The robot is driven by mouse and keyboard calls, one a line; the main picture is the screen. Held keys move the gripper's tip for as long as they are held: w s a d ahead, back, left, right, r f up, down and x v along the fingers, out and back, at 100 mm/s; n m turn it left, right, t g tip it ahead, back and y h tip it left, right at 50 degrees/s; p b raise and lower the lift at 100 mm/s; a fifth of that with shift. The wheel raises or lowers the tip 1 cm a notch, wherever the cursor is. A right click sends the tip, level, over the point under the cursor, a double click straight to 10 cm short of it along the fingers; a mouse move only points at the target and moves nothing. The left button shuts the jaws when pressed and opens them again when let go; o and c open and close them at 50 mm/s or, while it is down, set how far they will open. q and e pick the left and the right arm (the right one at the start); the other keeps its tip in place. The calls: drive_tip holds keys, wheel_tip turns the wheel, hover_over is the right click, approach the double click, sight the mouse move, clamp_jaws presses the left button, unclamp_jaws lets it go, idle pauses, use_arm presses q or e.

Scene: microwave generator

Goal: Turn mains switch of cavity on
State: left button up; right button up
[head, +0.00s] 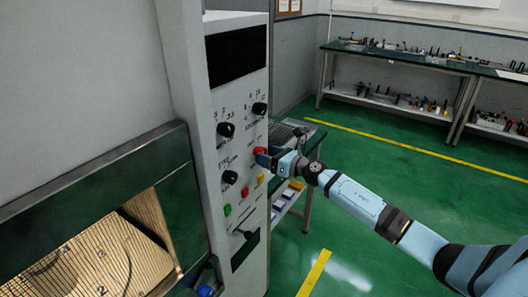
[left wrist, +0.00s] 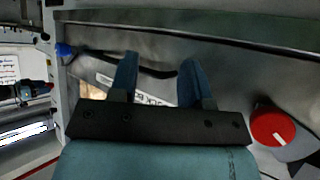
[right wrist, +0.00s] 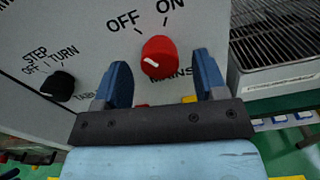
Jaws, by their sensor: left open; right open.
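The mains switch is a red knob (right wrist: 159,58) with a white pointer mark, on the grey panel below the OFF and ON labels and beside the word MAINS. Its mark points up-left, toward the OFF side. My right gripper (right wrist: 160,80) is open, with one blue finger on each side of the knob in this view; I cannot tell if they touch it. In the head view my right gripper (head: 266,156) is at the panel's right part, by the red knob (head: 260,151). My left gripper (left wrist: 158,75) is open and empty, seen in the left wrist view.
The control panel (head: 218,110) also bears black knobs (head: 226,130) and coloured buttons (head: 244,192). The microwave door window (head: 95,255) is at lower left. Another red knob (left wrist: 273,127) shows in the left wrist view. A metal rack (right wrist: 275,45) stands beside the panel. Green floor is open at right.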

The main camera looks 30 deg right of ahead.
drive_tip(key=shift+x, duration=0.85)
drive_tip(key=shift+c, duration=0.5)
drive_tip(key=c, duration=0.8)
drive_tip(key=shift+c, duration=0.2)
